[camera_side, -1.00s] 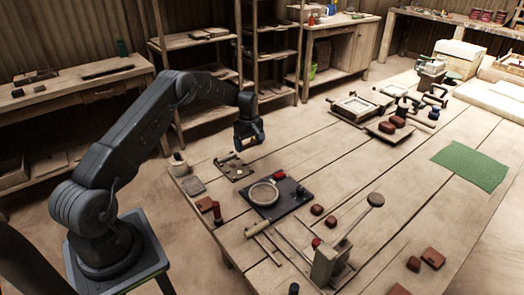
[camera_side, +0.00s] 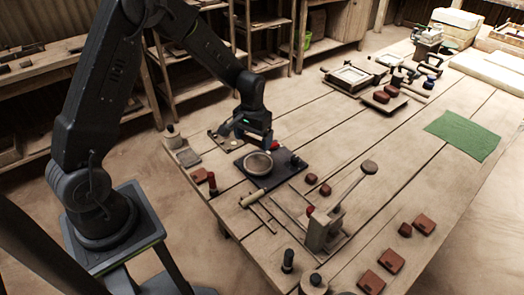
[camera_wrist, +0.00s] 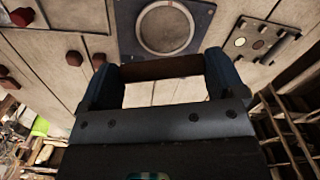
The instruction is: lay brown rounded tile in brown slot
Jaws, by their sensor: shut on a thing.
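My gripper (camera_wrist: 162,82) is shut on a brown tile (camera_wrist: 160,68), which shows as a dark brown strip between the fingertips in the wrist view. Its outline is seen edge-on, so I cannot tell its rounding. In the side view my gripper (camera_side: 255,140) hangs above the back edge of a dark plate (camera_side: 283,172), and the tile is not clear there. The plate carries a pale round ring (camera_side: 258,163), also seen in the wrist view (camera_wrist: 166,28). A small board (camera_wrist: 238,42) with round spots lies beside the plate. I cannot tell which recess is the brown slot.
A lever press (camera_side: 322,228) stands right of the plate. Red-brown blocks (camera_side: 325,190) lie near it, and several more (camera_side: 391,260) lie at the front right. The table's middle beyond the plate is clear.

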